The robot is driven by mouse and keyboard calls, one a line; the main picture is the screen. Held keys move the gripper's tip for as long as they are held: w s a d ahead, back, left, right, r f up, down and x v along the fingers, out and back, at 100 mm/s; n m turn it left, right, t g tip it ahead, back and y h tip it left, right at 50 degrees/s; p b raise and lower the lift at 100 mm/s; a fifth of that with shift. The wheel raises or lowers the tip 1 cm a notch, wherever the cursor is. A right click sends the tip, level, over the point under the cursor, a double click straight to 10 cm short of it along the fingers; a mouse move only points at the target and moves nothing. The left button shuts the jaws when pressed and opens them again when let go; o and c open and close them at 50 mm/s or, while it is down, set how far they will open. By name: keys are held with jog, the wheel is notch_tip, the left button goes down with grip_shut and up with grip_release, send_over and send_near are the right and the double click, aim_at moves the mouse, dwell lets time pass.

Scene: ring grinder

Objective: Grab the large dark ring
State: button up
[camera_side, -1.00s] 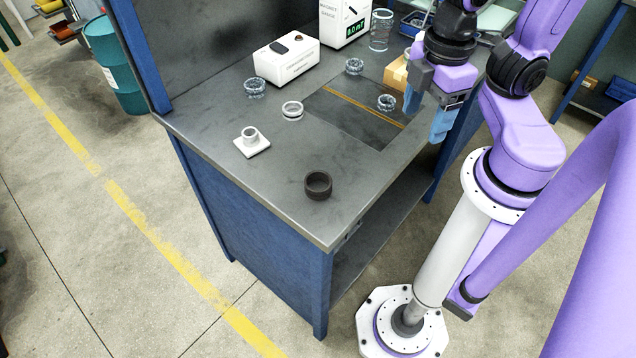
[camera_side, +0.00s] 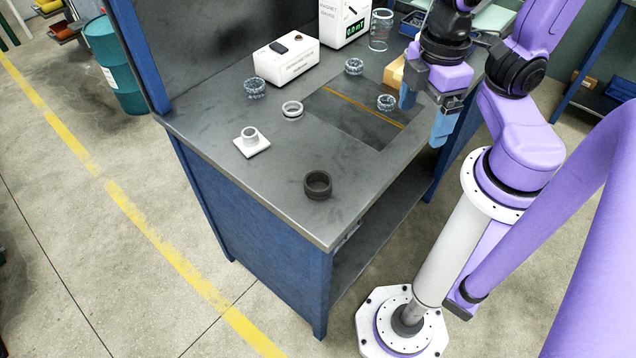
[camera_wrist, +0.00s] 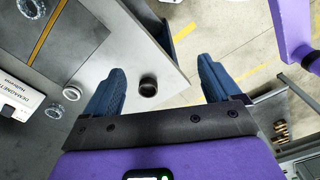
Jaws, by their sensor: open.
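The large dark ring (camera_side: 318,185) stands by itself on the grey bench top near its front corner. In the wrist view the dark ring (camera_wrist: 148,87) shows between the two blue fingers, some way beyond them. My gripper (camera_side: 422,112) is open and empty, above the right edge of the bench, to the right of the ring and well apart from it. The wrist view shows both fingers of my gripper (camera_wrist: 162,80) spread wide.
A white plate with a post (camera_side: 251,142), a pale ring (camera_side: 292,110) and several glassy rings (camera_side: 386,103) stand on the bench. A white demagnetizer box (camera_side: 286,60) and a gauge (camera_side: 344,22) stand at the back. The bench around the dark ring is clear.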

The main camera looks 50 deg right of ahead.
jog(key=w+d+f+m+g, duration=0.3)
jog(key=w+f+m, duration=0.1)
jog(key=w+m, duration=0.25)
jog(key=m+t+y, duration=0.5)
jog(key=m+y, duration=0.8)
jog(key=m, duration=1.3)
send_near(308, 190)
jog(key=shift+s+a+f, duration=0.15)
jog(key=shift+a+f, duration=0.65)
jog(key=shift+w+x, duration=0.2)
jog(key=shift+x, duration=1.15)
jog(key=shift+w+x, duration=0.15)
jog(key=shift+x, duration=1.15)
jog(key=c, duration=1.2)
jog(key=shift+r, duration=0.1)
